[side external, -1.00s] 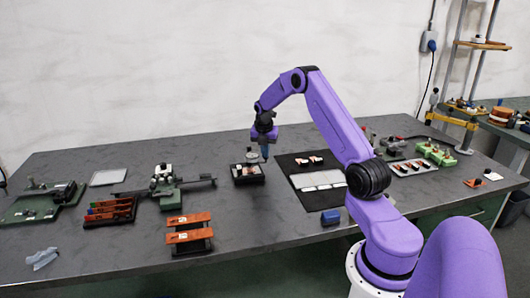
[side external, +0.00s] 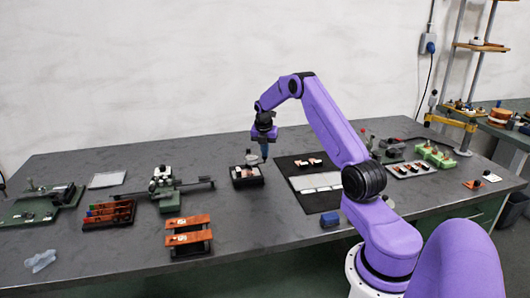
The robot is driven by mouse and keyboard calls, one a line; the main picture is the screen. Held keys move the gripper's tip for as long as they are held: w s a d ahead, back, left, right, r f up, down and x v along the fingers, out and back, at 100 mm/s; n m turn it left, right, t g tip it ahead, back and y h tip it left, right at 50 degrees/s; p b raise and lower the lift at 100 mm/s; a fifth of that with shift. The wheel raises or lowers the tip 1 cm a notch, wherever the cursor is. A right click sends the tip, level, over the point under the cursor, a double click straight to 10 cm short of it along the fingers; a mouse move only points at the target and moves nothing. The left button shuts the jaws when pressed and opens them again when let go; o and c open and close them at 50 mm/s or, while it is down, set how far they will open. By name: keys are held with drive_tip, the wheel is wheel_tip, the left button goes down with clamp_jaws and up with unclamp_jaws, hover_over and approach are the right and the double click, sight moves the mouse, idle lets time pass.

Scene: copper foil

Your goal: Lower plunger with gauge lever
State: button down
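A black mat (side external: 311,203) with white cards lies right of the gauge. A green fixture with a long bar (side external: 165,188) stands to its left. An orange-topped rack (side external: 188,232) and a blue block (side external: 330,219) are nearer the front. Bare table (side external: 250,225) lies between them.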

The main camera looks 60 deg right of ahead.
drive_tip(key=shift+w+d+f, duration=0.15)
drive_tip(key=shift+w+d, duration=0.1)
drive_tip(key=shift+d, duration=0.3)
drive_tip(key=shift+w+d+f, duration=0.1)
drive_tip(key=shift+w+d, duration=0.1)
drive_tip(key=shift+d, duration=0.35)
idle(0.6)
drive_tip(key=shift+w+d, duration=0.45)
drive_tip(key=shift+w, duration=0.1)
idle(2.1)
idle(0.6)
drive_tip(key=shift+s+a+r, duration=0.8)
drive_tip(key=shift+s+a, duration=0.1)
drive_tip(key=shift+s, duration=0.1)
drive_tip(key=s+v, duration=0.1)
drive_tip(key=v, duration=0.9)
drive_tip(key=shift+s+d+r, duration=0.15)
drive_tip(key=shift+s+r, duration=0.05)
drive_tip(key=shift+s, duration=0.15)
